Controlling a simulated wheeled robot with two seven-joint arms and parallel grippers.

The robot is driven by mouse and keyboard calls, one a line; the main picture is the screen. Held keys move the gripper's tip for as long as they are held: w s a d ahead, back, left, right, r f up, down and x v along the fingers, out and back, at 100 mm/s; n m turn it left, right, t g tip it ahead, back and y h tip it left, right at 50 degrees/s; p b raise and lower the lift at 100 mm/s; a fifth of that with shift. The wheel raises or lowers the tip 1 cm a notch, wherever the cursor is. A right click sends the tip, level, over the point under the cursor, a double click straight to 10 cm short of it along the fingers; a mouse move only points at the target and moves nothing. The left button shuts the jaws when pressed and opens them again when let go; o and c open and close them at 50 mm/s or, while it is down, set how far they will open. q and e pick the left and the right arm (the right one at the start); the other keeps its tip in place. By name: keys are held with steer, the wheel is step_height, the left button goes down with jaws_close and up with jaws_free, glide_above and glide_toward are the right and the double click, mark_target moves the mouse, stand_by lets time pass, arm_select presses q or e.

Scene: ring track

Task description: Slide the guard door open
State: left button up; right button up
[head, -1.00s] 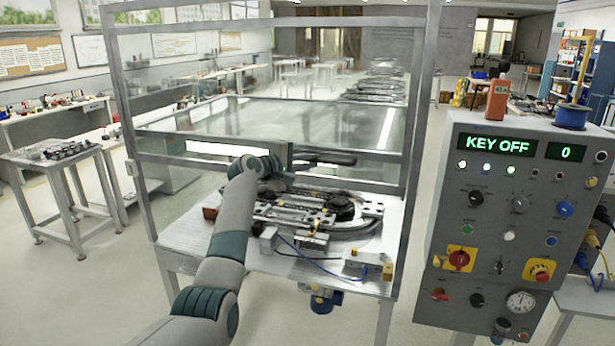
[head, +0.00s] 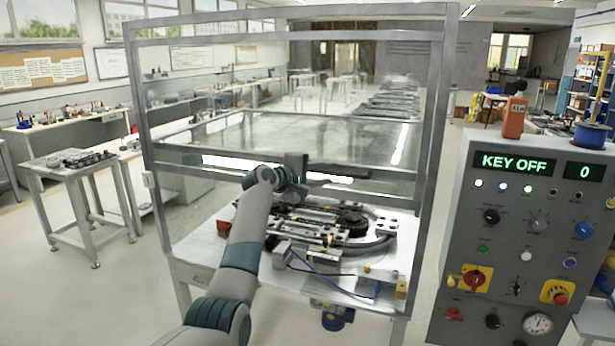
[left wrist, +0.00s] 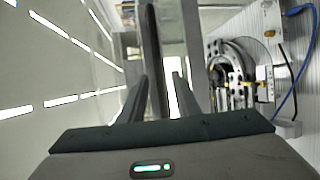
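The guard door (head: 240,172) is a clear panel in a grey metal frame, standing in front of the machine table. A dark horizontal bar (head: 340,168), which looks like its handle, extends to the right of my left gripper (head: 299,172). In the left wrist view, the two fingers of my left gripper (left wrist: 160,78) are spread. A long dark bar (left wrist: 151,40) lies between them, close to the left finger, with a bright gap on the right side. Whether a finger touches it, I cannot tell. My right gripper is not in view.
Behind the door, a ring track (head: 350,225) and fixtures sit on a metal table (head: 245,268). A control panel (head: 535,225) reading KEY OFF stands close on the right. A small side table (head: 62,172) stands on the left. The floor at front left is clear.

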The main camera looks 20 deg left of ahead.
arm_select(q)
steer(key=b+v, duration=0.6)
steer(key=v, duration=1.1)
steer(key=shift+s, duration=0.15)
steer(key=shift+a, duration=0.15)
